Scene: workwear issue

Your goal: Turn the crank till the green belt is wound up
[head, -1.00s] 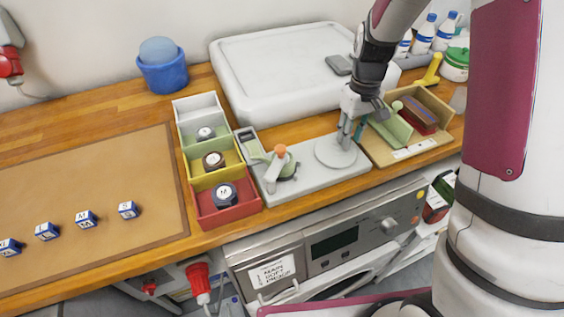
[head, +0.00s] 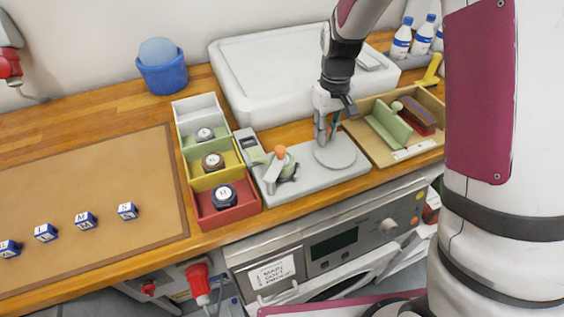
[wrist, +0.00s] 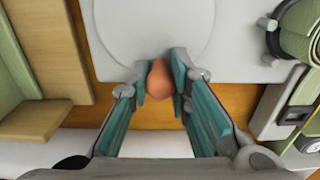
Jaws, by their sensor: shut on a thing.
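My gripper (head: 328,143) is over the back part of a pale round disc (head: 336,155) on a light grey base plate. In the wrist view its teal fingers (wrist: 161,82) are shut on an orange knob (wrist: 160,80) at the disc's rim. The fingers hide this knob in the head view. The green belt (head: 286,170) is in a roll left of the disc, with a strip towards a small grey block. A grey lever with an orange end (head: 280,152) stands by the roll. The belt roll also shows at right in the wrist view (wrist: 305,32).
A wooden tray (head: 375,150) with a green piece and a brush stands just right of the disc. Colored bins (head: 228,216) holding rolls stand left of the plate. Lettered cubes lie on the brown mat (head: 90,180).

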